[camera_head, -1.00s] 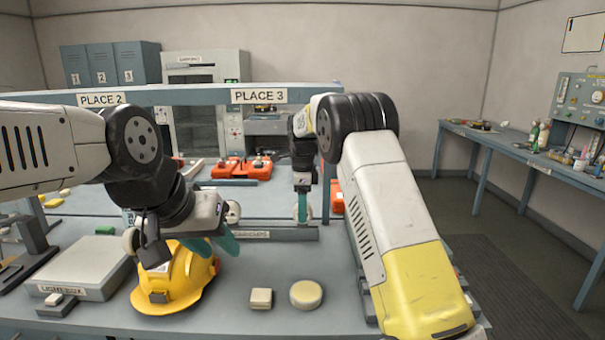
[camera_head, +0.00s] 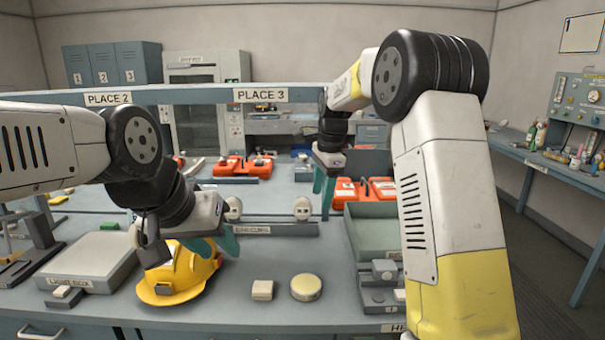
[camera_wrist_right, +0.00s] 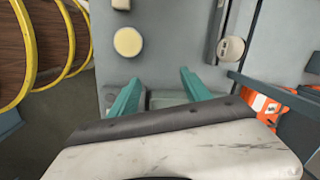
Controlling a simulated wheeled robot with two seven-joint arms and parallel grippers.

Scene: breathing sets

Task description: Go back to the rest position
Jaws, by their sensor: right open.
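My right gripper (camera_head: 325,184) hangs over the bench below the PLACE 3 sign, teal fingers pointing down. In the right wrist view its two fingers (camera_wrist_right: 160,92) stand apart with nothing between them. My left gripper (camera_head: 214,246) is low over the bench's left part, in front of the yellow helmet (camera_head: 180,282) in this view. Its two teal fingers look spread; I see nothing held between them. Whether they touch the helmet I cannot tell. A pale round disc (camera_head: 302,208) stands at a labelled rail, left of my right gripper and apart from it.
Orange cases (camera_head: 365,190) lie behind my right gripper. A grey-green tray (camera_head: 378,238) sits below my right arm. A cream round block (camera_head: 306,287) and a square block (camera_head: 262,290) lie at the front. The light box (camera_head: 90,262) is at left. An overhead beam (camera_head: 200,94) crosses the bench.

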